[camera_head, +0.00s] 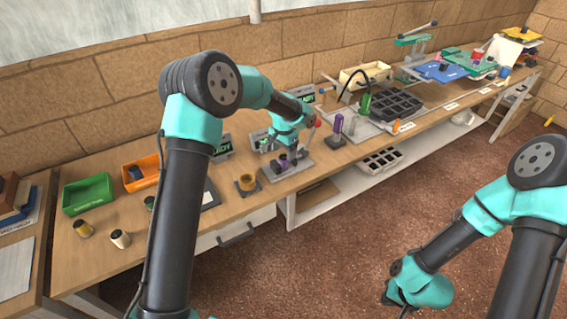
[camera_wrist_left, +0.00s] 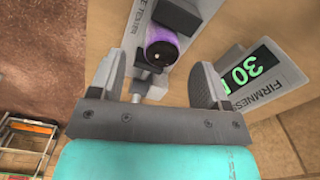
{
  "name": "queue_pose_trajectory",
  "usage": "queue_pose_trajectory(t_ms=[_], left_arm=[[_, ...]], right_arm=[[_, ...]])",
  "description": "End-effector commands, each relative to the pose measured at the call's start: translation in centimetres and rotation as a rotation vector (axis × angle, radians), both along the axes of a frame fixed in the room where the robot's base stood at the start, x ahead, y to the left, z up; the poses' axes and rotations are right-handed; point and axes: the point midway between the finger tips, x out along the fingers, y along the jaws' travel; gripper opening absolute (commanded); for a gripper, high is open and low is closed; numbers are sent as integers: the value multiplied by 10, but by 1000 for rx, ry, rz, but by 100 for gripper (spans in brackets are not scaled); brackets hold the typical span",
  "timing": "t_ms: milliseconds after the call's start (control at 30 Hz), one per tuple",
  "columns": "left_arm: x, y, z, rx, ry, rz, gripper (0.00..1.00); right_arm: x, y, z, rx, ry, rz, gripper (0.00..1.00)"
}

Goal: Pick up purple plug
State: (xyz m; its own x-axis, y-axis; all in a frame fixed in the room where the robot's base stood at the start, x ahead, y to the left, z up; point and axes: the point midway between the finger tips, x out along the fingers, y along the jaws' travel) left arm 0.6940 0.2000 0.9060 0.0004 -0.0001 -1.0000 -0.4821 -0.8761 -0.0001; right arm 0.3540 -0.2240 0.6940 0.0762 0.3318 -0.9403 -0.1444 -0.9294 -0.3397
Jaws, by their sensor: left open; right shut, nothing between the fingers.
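A purple plug (camera_wrist_left: 163,45) with a dark end sits at a grey tester in the left wrist view, between dark blocks. It shows small in the head view (camera_head: 284,164), partly covered by my left gripper (camera_head: 291,153). In the wrist view my left gripper (camera_wrist_left: 155,72) is open, its two fingers apart on either side of the plug and not visibly touching it. A second purple upright piece (camera_head: 338,124) stands on a dark base to the right. My right gripper (camera_head: 391,294) is shut and empty, low over the floor, away from the bench.
A lit display reading 30 (camera_wrist_left: 255,72) stands close to the left gripper's right finger. Green (camera_head: 88,194) and orange (camera_head: 140,173) bins and loose plugs, such as a yellow one (camera_head: 83,229), are at left. A black tray (camera_head: 390,104) lies further right.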

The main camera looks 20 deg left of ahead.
Motion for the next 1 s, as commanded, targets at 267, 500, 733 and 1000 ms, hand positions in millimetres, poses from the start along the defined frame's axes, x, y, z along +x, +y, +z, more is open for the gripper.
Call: queue_pose_trajectory(t_ms=[267, 500, 733, 1000], left_arm=[[7, -1, -29, -1, 3, 0, 70], [7, -1, -51, 0, 0, 0, 70], [7, -1, -51, 0, 0, 0, 70], [7, -1, -51, 0, 0, 0, 67]], right_arm=[[0, 0, 0, 0, 0, 0, 0], [0, 0, 0, 0, 0, 0, 0], [0, 0, 0, 0, 0, 0, 0], [0, 0, 0, 0, 0, 0, 0]])
